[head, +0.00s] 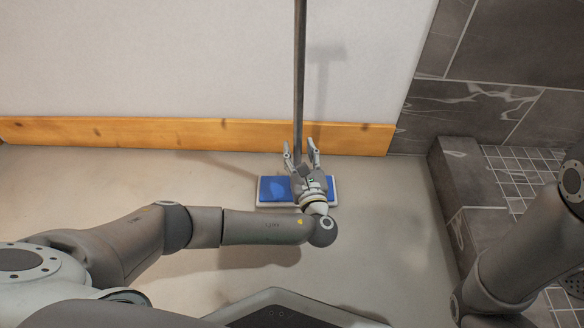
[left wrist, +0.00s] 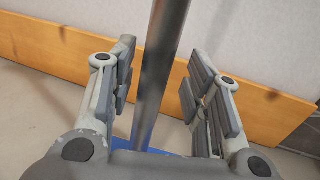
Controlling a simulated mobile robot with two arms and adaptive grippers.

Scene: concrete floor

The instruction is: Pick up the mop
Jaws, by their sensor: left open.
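The mop stands upright near the wall, with a grey metal pole (head: 299,70) and a flat blue and white head (head: 274,190) on the floor. My left gripper (head: 301,147) is open, with its fingers on either side of the lower pole. In the left wrist view the pole (left wrist: 160,70) runs between the two spread fingers (left wrist: 157,90), with a gap to each; it is nearer the left finger. A strip of the blue head shows low in that view. The gripper and wrist hide part of the mop head. My right arm shows at the right edge, but its gripper is out of view.
A wooden baseboard (head: 200,133) runs along the white wall (head: 150,60) close behind the pole. A dark tiled wall (head: 520,50) and a raised tiled ledge (head: 465,170) stand at the right. The concrete floor (head: 390,220) around the mop head is clear.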

